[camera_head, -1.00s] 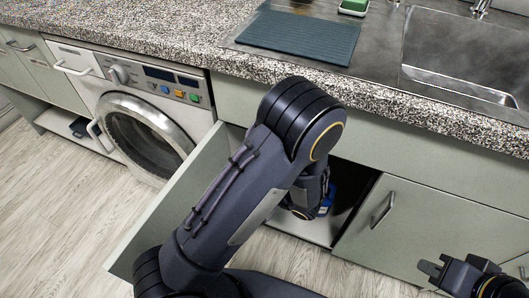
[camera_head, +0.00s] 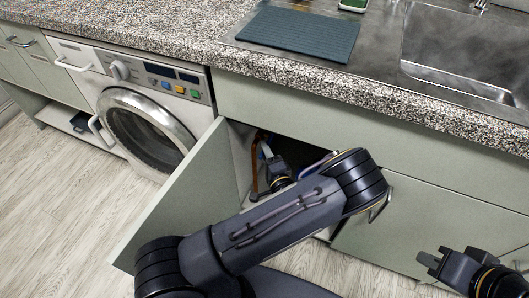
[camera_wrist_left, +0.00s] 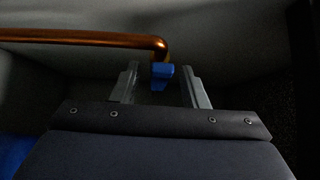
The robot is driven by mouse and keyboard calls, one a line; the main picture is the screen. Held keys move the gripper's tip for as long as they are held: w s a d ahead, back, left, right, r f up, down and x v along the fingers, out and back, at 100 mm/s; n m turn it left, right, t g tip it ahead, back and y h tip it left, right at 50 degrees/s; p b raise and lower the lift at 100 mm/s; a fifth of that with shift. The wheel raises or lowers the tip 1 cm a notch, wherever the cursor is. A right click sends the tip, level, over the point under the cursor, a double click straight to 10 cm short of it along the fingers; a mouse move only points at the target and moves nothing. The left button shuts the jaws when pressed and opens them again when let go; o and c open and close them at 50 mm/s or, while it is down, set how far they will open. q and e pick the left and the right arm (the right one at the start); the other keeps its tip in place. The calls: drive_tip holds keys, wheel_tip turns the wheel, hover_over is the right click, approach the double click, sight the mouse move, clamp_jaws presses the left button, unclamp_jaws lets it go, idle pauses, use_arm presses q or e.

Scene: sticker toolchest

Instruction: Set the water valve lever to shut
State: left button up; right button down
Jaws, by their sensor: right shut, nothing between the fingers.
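The blue valve lever (camera_wrist_left: 161,75) shows in the left wrist view at the end of a copper pipe (camera_wrist_left: 90,37), just ahead of and between my left fingertips. My left gripper (camera_wrist_left: 160,86) is open, its two fingers apart on either side of the lever; contact cannot be told. In the head view the left wrist (camera_head: 277,176) reaches into the open cabinet beside the copper pipe (camera_head: 255,165), and the lever is too small to make out clearly. My right gripper (camera_head: 430,262) is shut and empty, low at the right, outside the cabinet.
The cabinet door (camera_head: 180,190) stands open at the left of the opening. A closed door (camera_head: 430,225) is on the right. The counter edge (camera_head: 330,100) runs above. A washing machine (camera_head: 150,125) stands at the left. A blue object (camera_wrist_left: 12,152) lies low left in the wrist view.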

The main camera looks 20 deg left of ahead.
use_arm(q)
drive_tip(key=shift+w+a, duration=0.25)
drive_tip(key=shift+a, duration=0.05)
clamp_jaws()
